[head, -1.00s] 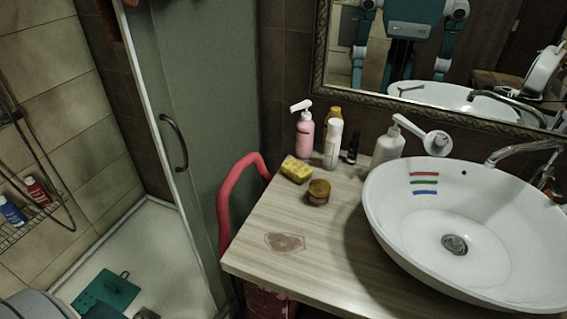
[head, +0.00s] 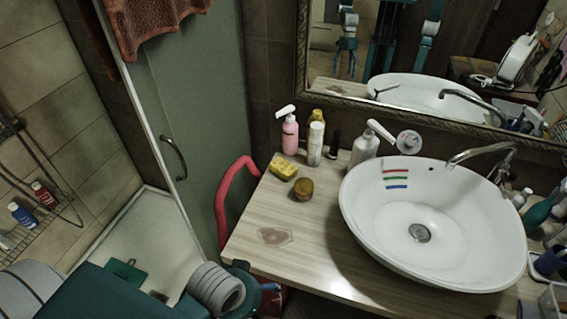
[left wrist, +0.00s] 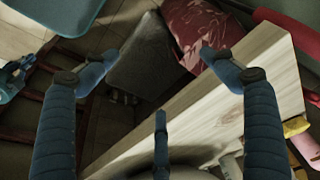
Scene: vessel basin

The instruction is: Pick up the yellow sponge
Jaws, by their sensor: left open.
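The yellow sponge (head: 284,166) lies on the wooden counter, near its back left corner, in the head view. A brown-lidded jar (head: 303,189) stands just in front of it, to the right. My left arm comes in from the lower left, and its gripper (head: 262,284) is at the counter's front left edge, partly hidden, well apart from the sponge. In the left wrist view my left gripper (left wrist: 160,75) is open with nothing between its fingers. A yellow thing at that view's right edge may be the sponge; I cannot tell. My right gripper is not in view.
A pink pump bottle (head: 290,133), a white bottle (head: 315,145) and other bottles stand behind the sponge. The white basin (head: 432,195) fills the counter's right. A red rail (head: 222,200) rises at the counter's left side. The counter's front left is clear apart from a flat brown patch (head: 274,236).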

